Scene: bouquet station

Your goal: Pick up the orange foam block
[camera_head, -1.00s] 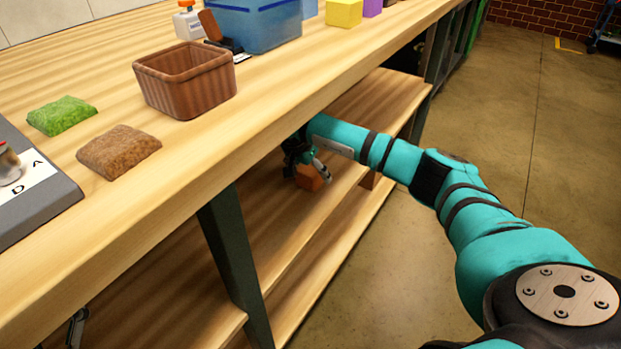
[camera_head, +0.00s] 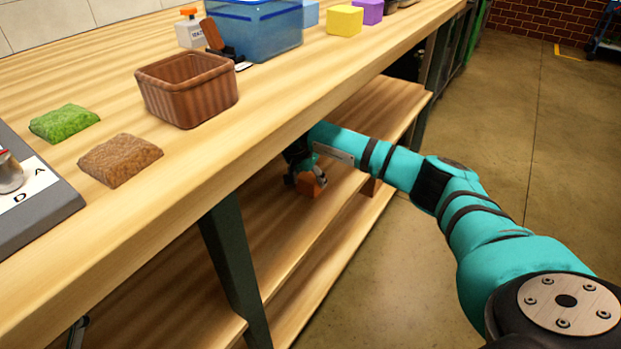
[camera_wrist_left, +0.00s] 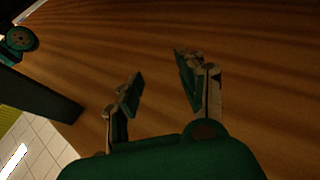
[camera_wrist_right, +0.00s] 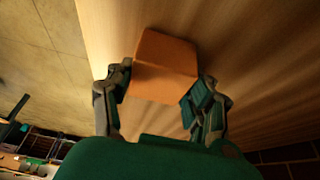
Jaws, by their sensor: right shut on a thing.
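The orange foam block (camera_head: 311,186) is on the shelf under the bench top, partly covered by my right gripper (camera_head: 306,177). In the right wrist view the block (camera_wrist_right: 163,66) sits between the two fingers of my right gripper (camera_wrist_right: 163,92), which are shut on its sides. I cannot tell whether the block still touches the shelf. My left gripper (camera_wrist_left: 160,92) shows in the left wrist view with its fingers apart and nothing between them, over a wooden surface.
The bench top (camera_head: 250,110) overhangs the shelf, and a dark leg (camera_head: 234,262) stands left of my right gripper. On top are a brown basket (camera_head: 188,95), a green block (camera_head: 64,123), a brown block (camera_head: 120,160), a blue bin (camera_head: 255,30) and a yellow block (camera_head: 345,20).

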